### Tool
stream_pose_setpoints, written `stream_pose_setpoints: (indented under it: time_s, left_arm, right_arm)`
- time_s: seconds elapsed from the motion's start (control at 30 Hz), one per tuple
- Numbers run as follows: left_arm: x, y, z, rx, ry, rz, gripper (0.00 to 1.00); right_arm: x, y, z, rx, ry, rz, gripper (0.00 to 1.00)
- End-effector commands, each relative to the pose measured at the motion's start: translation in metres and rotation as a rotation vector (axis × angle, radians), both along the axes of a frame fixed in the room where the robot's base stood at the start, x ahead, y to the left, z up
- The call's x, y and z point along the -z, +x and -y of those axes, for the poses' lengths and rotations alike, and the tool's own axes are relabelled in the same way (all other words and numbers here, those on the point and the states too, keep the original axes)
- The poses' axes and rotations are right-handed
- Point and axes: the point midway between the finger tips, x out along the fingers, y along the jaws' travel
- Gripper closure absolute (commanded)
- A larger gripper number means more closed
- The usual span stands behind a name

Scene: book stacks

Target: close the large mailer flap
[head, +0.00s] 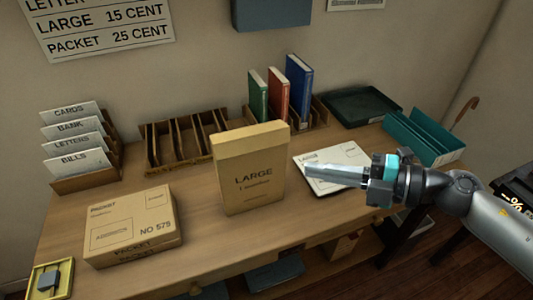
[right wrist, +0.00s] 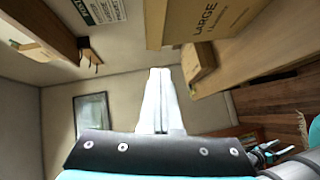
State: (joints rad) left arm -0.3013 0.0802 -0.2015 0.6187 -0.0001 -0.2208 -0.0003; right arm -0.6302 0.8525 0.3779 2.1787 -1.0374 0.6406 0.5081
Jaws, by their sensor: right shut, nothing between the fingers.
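The large mailer (head: 252,188) is a tan upright box marked LARGE, standing in the middle of the desk. Its flap (head: 250,140) is a lighter band across the top that appears folded over the front; I cannot tell whether it lies fully flat. The mailer also shows at the top of the right wrist view (right wrist: 205,22). My right gripper (head: 308,167) is shut and empty. Its pale fingers point left toward the mailer's right side, apart from it. They also show in the right wrist view (right wrist: 158,72).
A packet box (head: 132,225) lies at the front left of the desk (head: 215,235). A white envelope (head: 328,182) lies right of the mailer, under my right fingers. Behind stand a wooden rack (head: 185,140) and upright books (head: 298,85). A teal tray (head: 425,137) sits at right.

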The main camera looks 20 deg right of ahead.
Motion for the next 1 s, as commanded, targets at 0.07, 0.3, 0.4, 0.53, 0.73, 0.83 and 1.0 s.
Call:
stream_pose_setpoints:
  time_s: [0.07,0.3,0.4,0.53,0.73,0.83,1.0]
  left_arm:
    - [0.002,0.0,0.001,0.0,-0.001,0.001,0.28]
    - [0.004,0.001,0.001,0.0,-0.001,0.001,0.28]
    - [0.003,0.001,0.001,-0.001,-0.001,0.002,0.28]
    - [0.003,0.001,0.001,-0.001,-0.001,0.002,0.28]
    - [0.0,0.001,0.001,-0.002,-0.002,0.003,0.28]
    - [0.002,0.002,0.001,-0.002,-0.001,0.004,0.28]
    - [0.007,0.002,0.001,-0.002,-0.001,0.004,0.28]
  right_arm:
    - [0.001,0.006,-0.007,-0.002,-0.001,0.004,1.0]
    - [0.007,0.025,-0.028,-0.002,-0.001,0.003,1.0]
    - [0.008,0.032,-0.036,-0.002,0.001,0.002,1.0]
    - [0.01,0.042,-0.046,-0.002,-0.001,0.004,1.0]
    - [0.014,0.056,-0.061,0.0,0.002,0.003,1.0]
    - [0.017,0.065,-0.065,0.001,0.001,0.004,1.0]
    - [0.023,0.081,-0.065,0.0,0.001,0.002,1.0]
